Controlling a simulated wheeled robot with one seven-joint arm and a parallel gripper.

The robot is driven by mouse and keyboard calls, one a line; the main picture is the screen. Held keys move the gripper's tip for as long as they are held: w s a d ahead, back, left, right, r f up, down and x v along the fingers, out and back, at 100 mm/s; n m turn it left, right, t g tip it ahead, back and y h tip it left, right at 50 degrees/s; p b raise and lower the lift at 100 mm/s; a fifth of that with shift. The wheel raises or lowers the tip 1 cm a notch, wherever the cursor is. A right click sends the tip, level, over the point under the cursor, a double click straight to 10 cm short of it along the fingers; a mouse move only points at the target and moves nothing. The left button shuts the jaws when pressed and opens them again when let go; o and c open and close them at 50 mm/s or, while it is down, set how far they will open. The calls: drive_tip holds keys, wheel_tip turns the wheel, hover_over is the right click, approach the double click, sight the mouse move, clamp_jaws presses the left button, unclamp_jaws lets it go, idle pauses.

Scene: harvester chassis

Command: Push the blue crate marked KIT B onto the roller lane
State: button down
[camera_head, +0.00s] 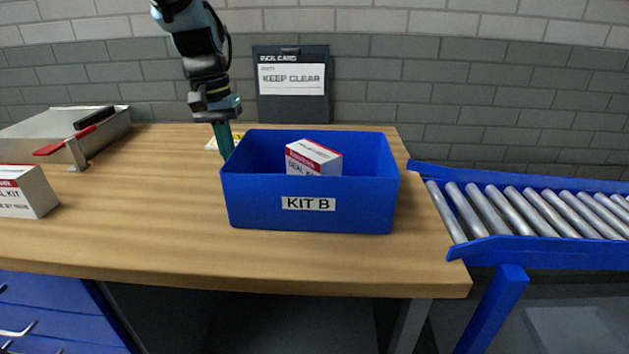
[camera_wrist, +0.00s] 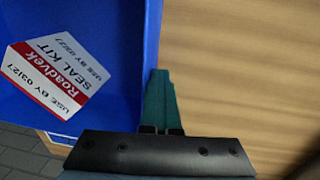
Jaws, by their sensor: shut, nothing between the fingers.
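The blue crate (camera_head: 310,215) marked KIT B stands upright on the wooden bench, near its right end. A white and red seal kit box (camera_head: 313,158) lies inside it. The roller lane (camera_head: 535,210) has a blue frame and joins the bench's right side, with a stretch of bare bench between crate and rollers. My gripper (camera_head: 224,143) is shut and empty, pointing down at the crate's left side. In the wrist view, my gripper's teal fingers (camera_wrist: 160,100) are close beside the wall of the blue crate (camera_wrist: 130,50); I cannot tell whether they touch it.
Another seal kit box (camera_head: 25,192) sits at the bench's left. A grey case with a red handle (camera_head: 70,140) is behind it. A dark board with a KEEP CLEAR card (camera_head: 291,80) stands behind the crate. The front bench top (camera_head: 150,235) is clear.

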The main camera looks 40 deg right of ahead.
drive_tip(key=shift+s+d+f+p, duration=0.2)
drive_tip(key=shift+s+d+p, duration=1.1)
drive_tip(key=shift+s+d, duration=2)
drive_tip(key=shift+s+d+f+p, duration=0.25)
drive_tip(key=shift+s+d+p, duration=1.1)
drive_tip(key=shift+s+d, duration=1.95)
drive_tip(key=shift+s+d+f+p, duration=0.2)
drive_tip(key=shift+s+d+p, duration=1.1)
drive_tip(key=shift+s+d, duration=2)
drive_tip(key=shift+w+d, duration=0.25)
drive_tip(key=shift+w, duration=0.1)
drive_tip(key=shift+w+a, duration=1.55)
drive_tip(key=shift+a, duration=0.1)
drive_tip(key=shift+r, duration=0.1)
wheel_tip(320, 180, up, 14)
drive_tip(key=p, duration=1)
drive_tip(key=shift+w, duration=0.1)
